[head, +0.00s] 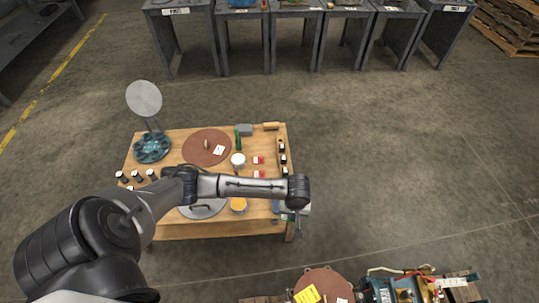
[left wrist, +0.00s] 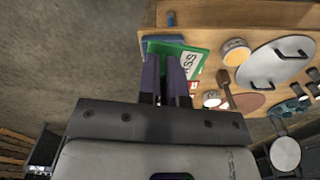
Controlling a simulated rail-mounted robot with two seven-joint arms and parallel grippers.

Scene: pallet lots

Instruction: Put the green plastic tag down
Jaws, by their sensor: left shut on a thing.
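The green plastic tag (left wrist: 192,56), with white lettering, is between the fingers of my left gripper (left wrist: 163,66) in the left wrist view. The gripper is shut on it. The tag is over the near right corner of the wooden table; I cannot tell whether it touches anything below. A blue flat thing (left wrist: 154,44) shows just behind the tag. In the head view my left gripper (head: 290,217) is small and partly hidden by its wrist, at the table's near right corner. My right gripper is not in view.
The wooden table (head: 190,230) holds a yellow-topped tub (head: 239,205), a grey lid with handles (head: 203,210), a brown disc (head: 196,150), a white tub (head: 238,160) and a teal holder (head: 152,149). A narrow rack (head: 281,170) lines its right edge. Open floor lies to the right.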

